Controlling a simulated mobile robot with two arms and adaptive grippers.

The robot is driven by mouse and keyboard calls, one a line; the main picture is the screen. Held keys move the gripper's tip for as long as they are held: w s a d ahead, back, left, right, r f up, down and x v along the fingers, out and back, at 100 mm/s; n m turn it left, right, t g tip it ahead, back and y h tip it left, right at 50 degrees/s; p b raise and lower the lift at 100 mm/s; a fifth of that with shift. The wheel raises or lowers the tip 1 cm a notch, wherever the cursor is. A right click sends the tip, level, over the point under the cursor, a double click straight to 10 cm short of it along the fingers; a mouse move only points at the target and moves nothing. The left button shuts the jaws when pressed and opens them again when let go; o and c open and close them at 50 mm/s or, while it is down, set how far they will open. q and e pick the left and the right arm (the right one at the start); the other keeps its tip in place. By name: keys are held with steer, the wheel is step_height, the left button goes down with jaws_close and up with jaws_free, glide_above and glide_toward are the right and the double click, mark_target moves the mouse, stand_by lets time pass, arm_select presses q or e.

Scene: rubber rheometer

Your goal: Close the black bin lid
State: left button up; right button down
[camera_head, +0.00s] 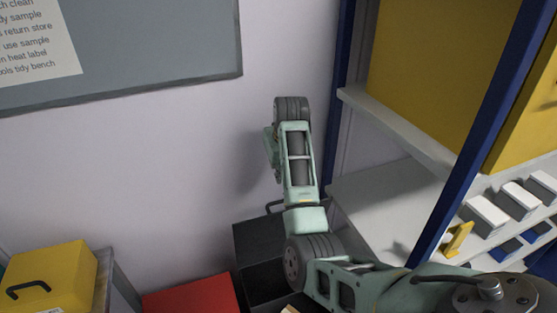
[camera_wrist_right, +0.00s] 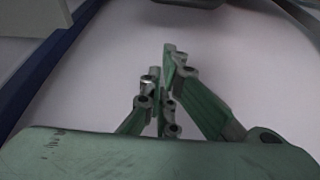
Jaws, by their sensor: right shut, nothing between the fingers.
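The black bin (camera_head: 268,287) stands against the wall, below my right arm in the head view. Its lid (camera_head: 256,240) is raised, a dark upright panel at the back with a thin handle (camera_head: 274,207) at its top edge. My right arm partly hides the bin and lid. My right gripper (camera_head: 270,150) is mostly hidden behind my forearm, above the lid and near the wall. In the right wrist view its green fingers (camera_wrist_right: 165,85) are together and empty, with pale wall behind them. I see no contact with the lid. My left gripper is out of view.
A blue-framed shelf (camera_head: 385,205) with yellow panels stands close on the right. A red box (camera_head: 192,297) and a yellow case (camera_head: 50,280) are at the lower left. A grey board (camera_head: 160,45) hangs on the wall. Bare wall is left of my arm.

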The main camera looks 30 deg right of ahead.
steer(key=f+p, duration=0.1)
steer(key=s+f+p, duration=0.1)
steer(key=f, duration=0.1)
steer(key=s+f+p, duration=0.1)
steer(key=shift+a+f+p, duration=0.15)
steer(key=shift+a+p, duration=0.2)
stand_by(0.3)
